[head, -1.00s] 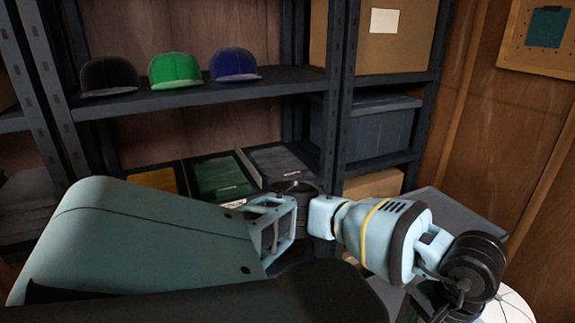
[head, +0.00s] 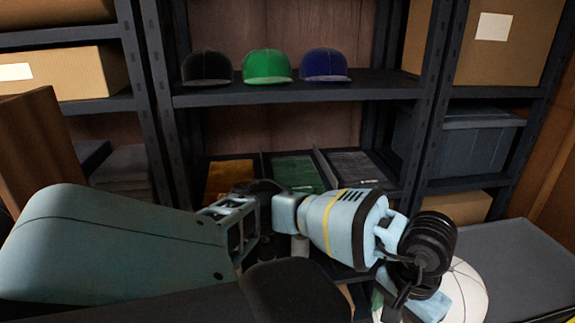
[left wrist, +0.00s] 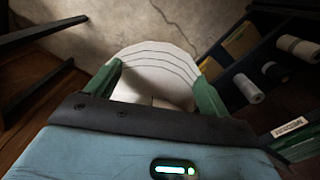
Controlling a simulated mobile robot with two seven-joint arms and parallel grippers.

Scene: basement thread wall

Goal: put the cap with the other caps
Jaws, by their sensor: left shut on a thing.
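A white cap (head: 469,288) shows at the lower right of the head view, partly hidden behind my left gripper (head: 430,303). In the left wrist view, the green fingers of my left gripper (left wrist: 160,86) are shut on the white cap (left wrist: 155,55), whose curved dark seams face the camera. Three other caps stand in a row on the upper shelf (head: 290,93): a black cap (head: 207,68), a green cap (head: 267,66) and a blue cap (head: 326,64). The held cap is lower and nearer than that shelf. My right gripper is not in view.
The shelf has free room right of the blue cap, up to a dark upright (head: 428,90). Below are compartments with yellow, green and grey contents. A blue-grey bin (head: 465,135) and cardboard boxes (head: 505,45) fill the right bay. A grey flat surface (head: 510,262) lies at lower right.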

